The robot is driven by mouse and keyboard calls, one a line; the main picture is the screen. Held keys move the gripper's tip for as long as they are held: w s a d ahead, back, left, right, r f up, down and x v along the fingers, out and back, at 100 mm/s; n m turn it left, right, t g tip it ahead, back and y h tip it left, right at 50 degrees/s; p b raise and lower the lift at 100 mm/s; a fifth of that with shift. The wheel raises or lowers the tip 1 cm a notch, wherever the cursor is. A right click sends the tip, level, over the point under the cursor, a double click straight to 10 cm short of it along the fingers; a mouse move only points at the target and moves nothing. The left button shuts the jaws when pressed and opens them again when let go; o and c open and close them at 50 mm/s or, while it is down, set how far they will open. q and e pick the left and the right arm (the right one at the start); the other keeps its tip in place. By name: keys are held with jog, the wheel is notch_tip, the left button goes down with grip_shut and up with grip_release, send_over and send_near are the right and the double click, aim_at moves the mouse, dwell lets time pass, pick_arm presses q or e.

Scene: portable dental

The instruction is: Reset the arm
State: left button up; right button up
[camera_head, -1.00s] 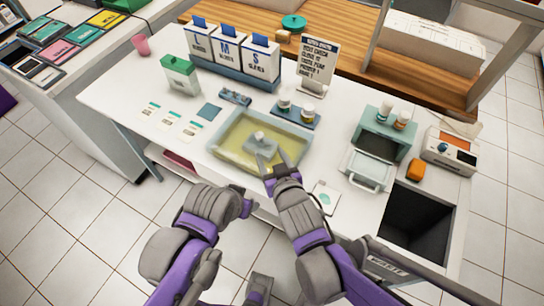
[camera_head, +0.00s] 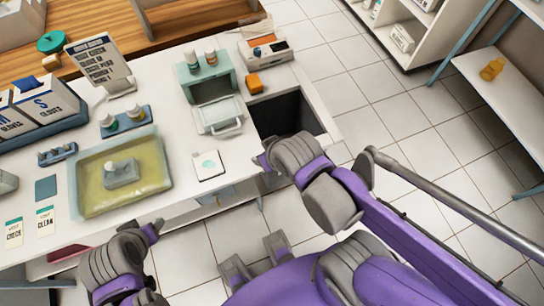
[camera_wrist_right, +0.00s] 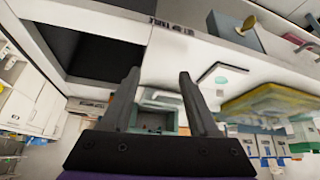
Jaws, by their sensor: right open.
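My right arm is folded in front of the white counter in the head view. Its gripper (camera_head: 262,161) is near the counter's front edge, by the black square opening. In the right wrist view the two fingers of my right gripper (camera_wrist_right: 159,76) are apart, with nothing between them. My left gripper (camera_head: 154,230) is at the lower left of the head view, in front of the counter edge and below the tray. Its fingers are too small and dark to tell open from shut.
On the counter are a tray of yellowish liquid (camera_head: 90,200) with a grey block (camera_head: 121,174) in it, an open teal box (camera_head: 190,88), a white card (camera_head: 208,166) and a black opening (camera_head: 285,115). Floor at right is clear; shelves (camera_head: 520,85) stand beyond.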

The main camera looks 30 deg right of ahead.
jog(key=s+d, duration=0.2)
jog(key=shift+s+f+m+g, duration=0.2)
jog(key=shift+s+m+g, duration=0.15)
jog(key=shift+m+g, duration=0.05)
jog(key=r+p, duration=0.2)
jog(key=w+r+p, duration=0.1)
jog(key=r+p, duration=0.1)
jog(key=shift+w+r, duration=0.15)
jog(key=shift+r, duration=0.15)
dwell(0.5)
